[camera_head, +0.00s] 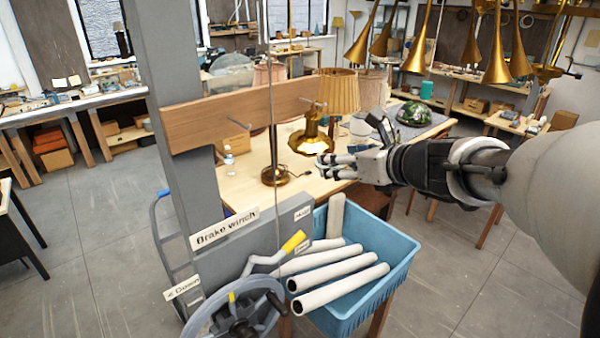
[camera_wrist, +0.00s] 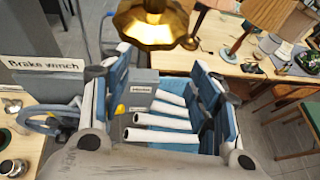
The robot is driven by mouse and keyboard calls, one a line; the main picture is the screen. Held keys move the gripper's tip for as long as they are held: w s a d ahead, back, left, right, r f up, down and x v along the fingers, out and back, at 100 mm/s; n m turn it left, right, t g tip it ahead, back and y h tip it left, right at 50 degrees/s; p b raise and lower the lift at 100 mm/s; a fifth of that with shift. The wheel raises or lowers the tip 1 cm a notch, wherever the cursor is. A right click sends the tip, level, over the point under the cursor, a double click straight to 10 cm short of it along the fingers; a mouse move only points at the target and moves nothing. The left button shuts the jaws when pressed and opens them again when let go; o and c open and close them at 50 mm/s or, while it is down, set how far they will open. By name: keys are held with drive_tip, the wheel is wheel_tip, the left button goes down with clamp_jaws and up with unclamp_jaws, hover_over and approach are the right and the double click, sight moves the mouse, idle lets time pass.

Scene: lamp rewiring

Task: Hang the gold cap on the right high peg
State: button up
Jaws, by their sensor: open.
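The gold cap (camera_head: 311,141) is a flared brass piece with its wide rim down. It sits just below the right high peg (camera_head: 313,103) on the wooden board (camera_head: 220,116) and looks hung from it; the exact contact is too small to tell. My gripper (camera_head: 325,167) is open and empty, just below and right of the cap. In the wrist view the cap (camera_wrist: 150,24) shows at the top, beyond the spread fingertips of my gripper (camera_wrist: 162,60), with a gap between. Another peg (camera_head: 238,123) on the board's left is bare.
A blue crate (camera_head: 400,262) with several white tubes stands below, beside the brake winch (camera_head: 240,318). A table behind holds a lamp (camera_head: 274,175) and a shaded lamp (camera_head: 338,92). Several brass horns (camera_head: 497,60) hang at upper right. A thin cable runs down before the board.

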wheel_tip(320, 180, down, 27)
drive_tip(key=s+a+n+g+y+b, duration=0.1)
drive_tip(key=s+n+y+b, duration=0.1)
drive_tip(key=b, duration=0.7)
drive_tip(key=shift+s+a+r, duration=0.15)
drive_tip(key=shift+s, duration=0.3)
drive_tip(key=shift+a+b, duration=0.1)
drive_tip(key=shift+b, duration=0.2)
idle(0.5)
drive_tip(key=s+a+f+n+g+b, duration=0.1)
drive_tip(key=s+a+n+g+b, duration=0.25)
drive_tip(key=s+n, duration=0.4)
drive_tip(key=s+a+f+n+g+b, duration=0.2)
drive_tip(key=s+a+n+b, duration=0.25)
drive_tip(key=s+n, duration=0.35)
drive_tip(key=s+d+f+n+h+b, duration=0.3)
drive_tip(key=s+d+f+n+h, duration=0.1)
drive_tip(key=s+d+n, duration=0.1)
drive_tip(key=s+d+f+n+h+b, duration=0.4)
drive_tip(key=s+n, duration=0.4)
drive_tip(key=s, duration=0.2)
drive_tip(key=shift+d+g, duration=0.35)
drive_tip(key=shift+d, duration=0.55)
